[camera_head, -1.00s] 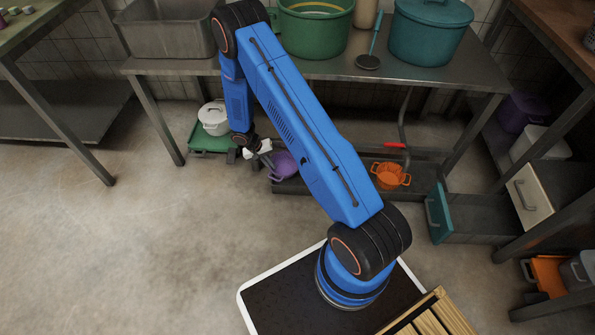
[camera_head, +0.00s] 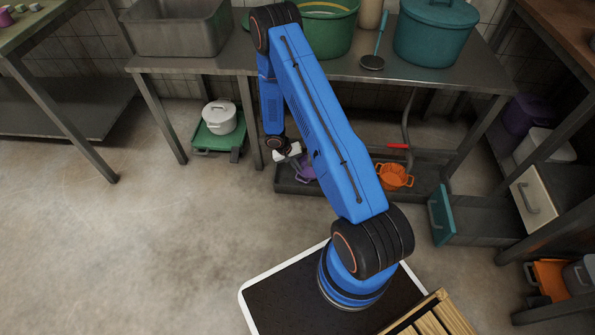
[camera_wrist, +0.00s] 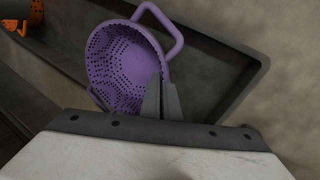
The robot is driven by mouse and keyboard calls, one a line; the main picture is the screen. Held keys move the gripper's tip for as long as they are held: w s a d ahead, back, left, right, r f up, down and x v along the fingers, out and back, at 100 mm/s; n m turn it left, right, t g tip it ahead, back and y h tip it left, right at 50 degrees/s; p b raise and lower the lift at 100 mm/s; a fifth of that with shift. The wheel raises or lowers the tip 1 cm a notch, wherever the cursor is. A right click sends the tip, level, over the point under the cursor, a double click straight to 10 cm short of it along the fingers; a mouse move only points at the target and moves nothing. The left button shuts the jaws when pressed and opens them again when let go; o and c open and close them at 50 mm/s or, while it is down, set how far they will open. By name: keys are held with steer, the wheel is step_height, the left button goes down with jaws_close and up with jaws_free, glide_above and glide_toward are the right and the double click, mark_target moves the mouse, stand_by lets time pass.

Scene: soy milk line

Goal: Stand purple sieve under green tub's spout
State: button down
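The purple sieve (camera_head: 305,172) is partly hidden by my arm in the head view, at the left end of the low dark trough (camera_head: 330,188). The wrist view shows its perforated bowl (camera_wrist: 118,62) and a looped handle at the upper right. My gripper (camera_wrist: 161,84) has its fingers close together on the sieve's rim, beside the handle. In the head view my gripper (camera_head: 295,156) is below the table's front edge. The green tub (camera_head: 330,30) stands on the steel table, partly behind my arm. I cannot make out its spout.
An orange strainer (camera_head: 394,175) sits in the trough to the right. A grey pipe (camera_head: 407,118) and red handle (camera_head: 398,146) are above it. A white pot (camera_head: 219,118) stands on a green stand (camera_head: 215,141) at left.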

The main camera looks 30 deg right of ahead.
steer(key=shift+f, duration=1.4)
steer(key=shift+f, duration=0.1)
steer(key=c, duration=2)
jaws_free()
